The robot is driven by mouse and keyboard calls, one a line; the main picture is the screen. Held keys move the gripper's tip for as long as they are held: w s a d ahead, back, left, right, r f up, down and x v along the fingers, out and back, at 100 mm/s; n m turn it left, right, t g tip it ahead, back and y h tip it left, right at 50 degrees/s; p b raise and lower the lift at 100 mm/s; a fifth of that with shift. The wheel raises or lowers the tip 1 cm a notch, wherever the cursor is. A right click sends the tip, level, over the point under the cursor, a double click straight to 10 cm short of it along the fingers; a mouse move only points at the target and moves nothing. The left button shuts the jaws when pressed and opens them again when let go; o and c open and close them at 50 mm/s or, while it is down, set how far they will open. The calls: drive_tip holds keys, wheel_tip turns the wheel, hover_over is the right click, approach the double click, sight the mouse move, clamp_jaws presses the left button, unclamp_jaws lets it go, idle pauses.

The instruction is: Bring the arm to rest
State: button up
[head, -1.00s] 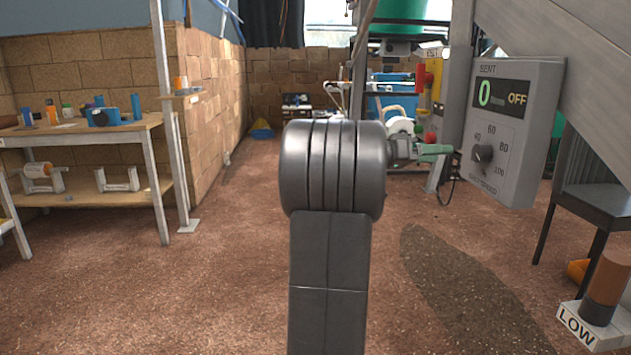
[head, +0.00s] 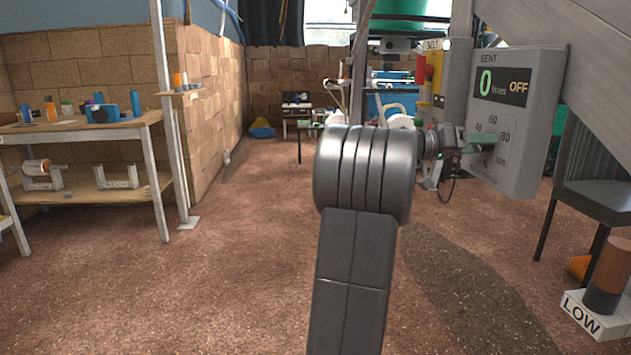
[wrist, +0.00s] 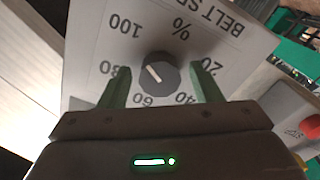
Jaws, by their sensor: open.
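My arm (head: 362,230) rises in the middle of the head view and reaches right toward the grey control box (head: 528,130). My gripper (head: 490,138) is in front of the box's dial, with its green fingers pointing at it. In the wrist view my gripper (wrist: 163,90) is open, its two green fingers apart on either side of the dark round knob (wrist: 158,74). The knob appears upside down there, and I cannot tell whether the fingers touch it. In the head view the gripper hides the knob.
The box's display (head: 503,87) reads 0 and OFF. A sloping grey beam (head: 580,50) runs above the box. A red button (wrist: 311,126) shows at the right of the wrist view. A wooden shelf (head: 75,128) stands left. The floor between is clear.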

drive_tip(key=shift+a+r+n+p, duration=0.1)
drive_tip(key=shift+n+p, duration=1.7)
drive_tip(key=shift+n, duration=3.15)
drive_tip(key=shift+a+n+p, duration=0.1)
drive_tip(key=shift+n+p, duration=1.7)
drive_tip(key=shift+n, duration=3.15)
